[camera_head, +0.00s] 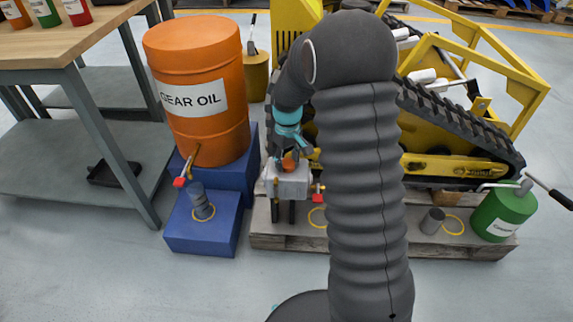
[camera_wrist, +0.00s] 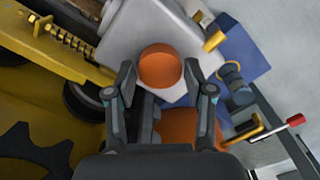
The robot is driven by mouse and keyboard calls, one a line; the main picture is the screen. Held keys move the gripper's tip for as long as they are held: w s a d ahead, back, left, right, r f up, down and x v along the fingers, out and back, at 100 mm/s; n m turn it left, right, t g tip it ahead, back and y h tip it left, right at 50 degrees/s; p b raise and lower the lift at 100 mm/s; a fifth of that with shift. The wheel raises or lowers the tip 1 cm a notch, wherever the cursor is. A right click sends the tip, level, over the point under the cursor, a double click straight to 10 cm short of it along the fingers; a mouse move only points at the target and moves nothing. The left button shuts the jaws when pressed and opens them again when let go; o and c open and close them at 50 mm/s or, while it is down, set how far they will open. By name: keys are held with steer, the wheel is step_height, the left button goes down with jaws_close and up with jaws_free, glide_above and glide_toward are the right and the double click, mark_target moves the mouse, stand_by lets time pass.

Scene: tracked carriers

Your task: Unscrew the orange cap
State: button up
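The orange cap (camera_head: 290,162) sits on a light grey box-shaped housing (camera_head: 288,186) at the front of the yellow tracked carrier. In the wrist view the cap (camera_wrist: 160,66) is round and seen from above, on the pale housing (camera_wrist: 125,35). My gripper (camera_head: 291,152) is just above the cap. In the wrist view its two fingers (camera_wrist: 160,76) are spread, one on each side of the cap, with visible gaps to it. My gripper is open and holds nothing. The fingers partly hide the cap in the head view.
An orange gear oil drum (camera_head: 195,95) with a red-handled tap stands left on blue blocks (camera_head: 205,235). A grey cylinder (camera_head: 201,203) stands under the tap. A green can (camera_head: 503,213) stands far right. A workbench (camera_head: 60,45) is left.

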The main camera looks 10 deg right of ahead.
steer(key=n, duration=0.8)
steer(key=shift+n, duration=0.9)
steer(key=n, duration=0.2)
steer(key=shift+n, duration=0.3)
steer(key=n, duration=0.3)
steer(key=shift+p, duration=0.3)
steer(key=n, duration=0.4)
steer(key=shift+n, duration=0.3)
